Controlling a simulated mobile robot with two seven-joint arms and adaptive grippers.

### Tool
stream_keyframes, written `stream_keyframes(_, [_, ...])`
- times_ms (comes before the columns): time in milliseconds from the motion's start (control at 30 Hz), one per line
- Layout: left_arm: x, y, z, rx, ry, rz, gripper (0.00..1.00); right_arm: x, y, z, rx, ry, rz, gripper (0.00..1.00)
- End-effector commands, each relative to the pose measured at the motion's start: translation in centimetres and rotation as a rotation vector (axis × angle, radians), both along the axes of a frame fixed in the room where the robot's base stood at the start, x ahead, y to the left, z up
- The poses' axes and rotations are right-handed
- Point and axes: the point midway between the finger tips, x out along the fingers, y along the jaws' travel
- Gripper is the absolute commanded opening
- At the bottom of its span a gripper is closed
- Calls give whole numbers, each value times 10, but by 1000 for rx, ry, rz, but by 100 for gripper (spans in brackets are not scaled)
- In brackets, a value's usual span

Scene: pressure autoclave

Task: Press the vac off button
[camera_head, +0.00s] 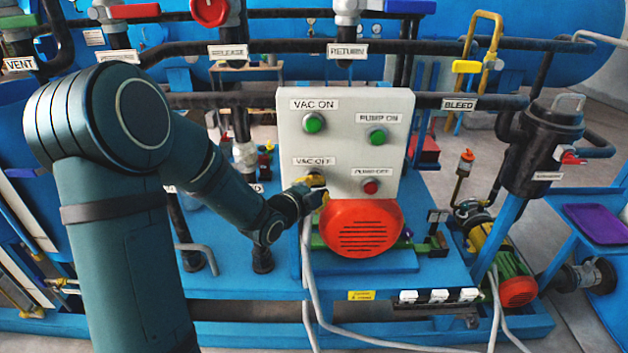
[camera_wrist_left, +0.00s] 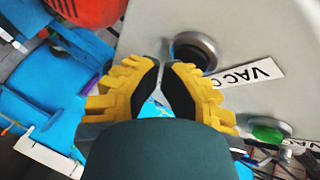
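The white control panel (camera_head: 345,110) carries a "VAC OFF" label (camera_head: 314,161), with its button mostly hidden behind my left gripper (camera_head: 316,187) in the head view. In the left wrist view, the vac off button (camera_wrist_left: 192,52) shows as a dark centre in a metal ring beside the upside-down label (camera_wrist_left: 248,74). My left gripper's yellow fingers (camera_wrist_left: 163,68) have their black tips together, with nothing seen between them. The tips overlap the picture near the ring's lower left edge; I cannot tell whether they touch the button. My right gripper is not in view.
The panel also carries the green vac on button (camera_head: 313,122), the green pump on button (camera_head: 377,136) and the red pump off button (camera_head: 370,187). A red motor cover (camera_head: 362,228) sits just below the panel. Pipes (camera_head: 440,46) run behind it, and a black canister (camera_head: 538,145) stands at right.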

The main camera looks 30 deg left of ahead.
Motion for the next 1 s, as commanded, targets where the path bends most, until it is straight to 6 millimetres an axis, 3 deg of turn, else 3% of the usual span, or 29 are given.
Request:
stream_keyframes(733, [-16, -9, 0, 0, -1, 0, 0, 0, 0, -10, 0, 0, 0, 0])
stream_keyframes(1000, [-35, -21, -1, 0, -2, -1, 0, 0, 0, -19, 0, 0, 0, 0])
